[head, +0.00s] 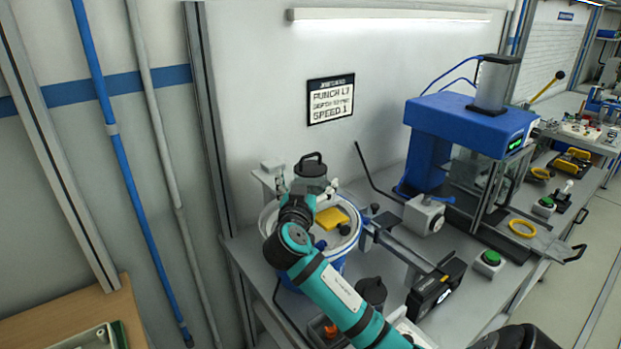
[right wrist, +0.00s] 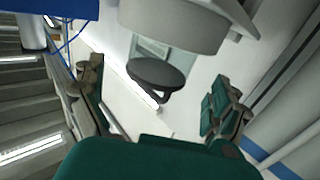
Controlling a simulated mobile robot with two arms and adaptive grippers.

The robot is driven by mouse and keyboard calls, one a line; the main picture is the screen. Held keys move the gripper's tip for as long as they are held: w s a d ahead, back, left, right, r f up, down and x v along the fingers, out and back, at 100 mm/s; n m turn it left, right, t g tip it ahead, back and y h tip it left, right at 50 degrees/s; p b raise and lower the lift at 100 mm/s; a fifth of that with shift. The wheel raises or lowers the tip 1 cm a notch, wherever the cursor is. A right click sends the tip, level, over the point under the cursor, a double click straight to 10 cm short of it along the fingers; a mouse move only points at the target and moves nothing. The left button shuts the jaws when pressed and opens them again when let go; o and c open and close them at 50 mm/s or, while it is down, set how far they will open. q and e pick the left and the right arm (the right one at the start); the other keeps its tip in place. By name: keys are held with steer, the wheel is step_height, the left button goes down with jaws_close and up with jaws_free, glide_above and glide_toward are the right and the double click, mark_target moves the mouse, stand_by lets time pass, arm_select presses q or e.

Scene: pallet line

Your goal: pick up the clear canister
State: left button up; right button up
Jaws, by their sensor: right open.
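The clear canister (head: 311,170) has a dark lid with a loop handle and stands upright against the wall, behind the round tub. My right gripper (head: 309,185) is at its front and hides its lower part. In the right wrist view the canister's dark lid and handle (right wrist: 156,73) show upside down between the spread fingers of my right gripper (right wrist: 158,95). The fingers stand apart on both sides, with a visible gap, and hold nothing. My left gripper is not in view.
A white and blue tub (head: 352,215) with a yellow piece in it sits below my right forearm. A blue press (head: 428,130) stands to the right. A dark box (head: 437,290) and a green button (head: 491,258) are on the bench. A sign (head: 331,99) hangs on the wall.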

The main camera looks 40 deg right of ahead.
mark_target(311, 168)
steer(key=p+x, duration=0.1)
steer(key=x, duration=0.2)
steer(key=p+x, duration=0.1)
steer(key=shift+w+d+r+p, duration=0.15)
steer(key=shift+d+r+p, duration=0.15)
steer(key=shift+r+p, duration=0.05)
steer(key=shift+w+d+f, duration=0.15)
steer(key=shift+d, duration=0.05)
steer(key=shift+a, duration=0.1)
steer(key=shift+c, duration=0.4)
steer(key=c, duration=1.1)
